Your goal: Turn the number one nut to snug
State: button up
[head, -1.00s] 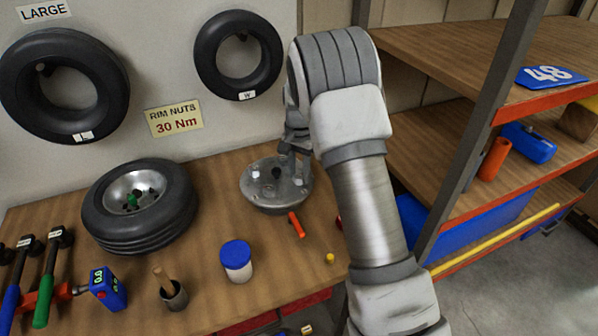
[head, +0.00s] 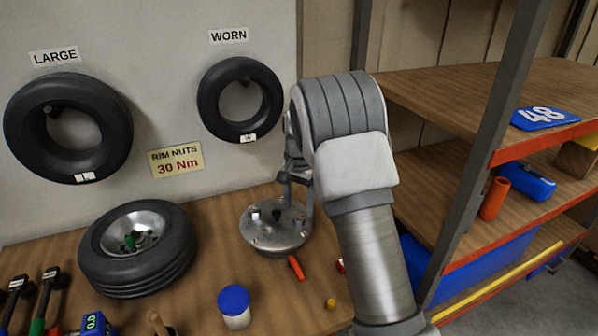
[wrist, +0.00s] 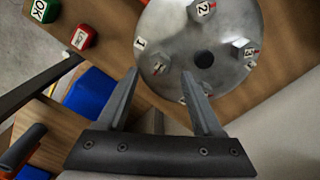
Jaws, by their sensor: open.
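The silver round rim half (head: 262,238) lies flat on the wooden bench. In the wrist view the rim (wrist: 222,75) shows nuts beside the labels 1, 2 and 3, plus another low fastener partly behind my right finger. The number one nut (wrist: 157,67) shows between the tips of my gripper (wrist: 159,74). The fingers are apart on either side of it in the picture; how far above it they are, I cannot tell. In the head view my gripper (head: 297,187) points down at the rim's back right edge, partly hidden by my arm.
A mounted tyre (head: 138,255), a blue-lidded pot (head: 235,308) and an orange stick (head: 296,268) share the bench. A green OK block (wrist: 43,10) and a red block (wrist: 83,37) stand near the bench edge. A shelf rack (head: 465,190) stands at right.

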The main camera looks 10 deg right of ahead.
aim_at(299, 218)
notch_tip(299, 218, up, 14)
jog(key=shift+f, duration=0.15)
dwell(0.3)
jog(key=s+r+n+t, duration=0.2)
jog(key=s+r, duration=0.3)
jog(key=s, duration=0.4)
jog(key=s+r+n+t, duration=0.1)
jog(key=s+r+n, duration=0.1)
jog(key=s+r, duration=0.5)
jog(key=s+f+n+t, duration=0.1)
jog(key=s+f+n, duration=0.1)
jog(key=s, duration=0.6)
jog(key=s+f+n+t, duration=0.1)
jog(key=s+f+n, duration=0.1)
jog(key=s+f, duration=0.3)
jog(key=s, duration=0.4)
jog(key=shift+s+t, duration=0.25)
jog(key=shift+t, duration=0.05)
